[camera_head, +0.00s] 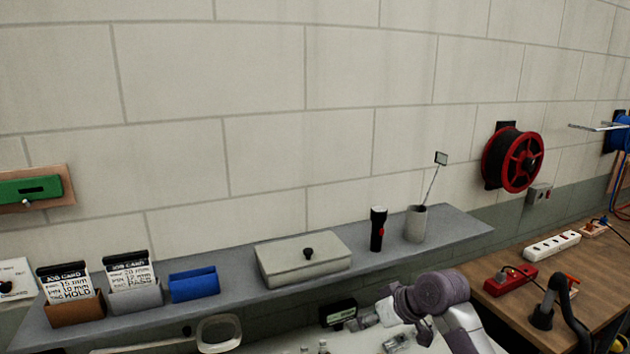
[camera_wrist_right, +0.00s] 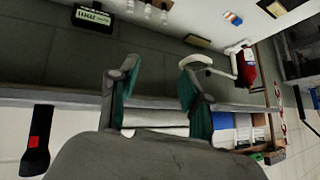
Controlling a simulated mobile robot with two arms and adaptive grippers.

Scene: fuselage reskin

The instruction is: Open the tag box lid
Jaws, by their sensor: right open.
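The tag box (camera_head: 290,268) is a pale grey, low box on the wall shelf, with a flat lid (camera_head: 325,250) and a small black knob (camera_head: 308,253) on top. The lid lies closed on the box. My right arm shows at the lower right of the head view, in front of the shelf and to the right of the box; its fingertips cannot be made out there. In the right wrist view my right gripper (camera_wrist_right: 158,78) is open and empty, with teal finger pads. A pale, box-like shape (camera_wrist_right: 155,120) shows beyond the fingers, partly hidden. My left gripper is not in view.
On the shelf (camera_head: 215,312), a blue holder (camera_head: 193,284) and job card stands (camera_head: 130,275) are left of the box. A black flashlight (camera_head: 377,230) and a grey cup (camera_head: 415,224) with a mirror tool stand to its right. A wooden bench (camera_head: 585,270) is at the right.

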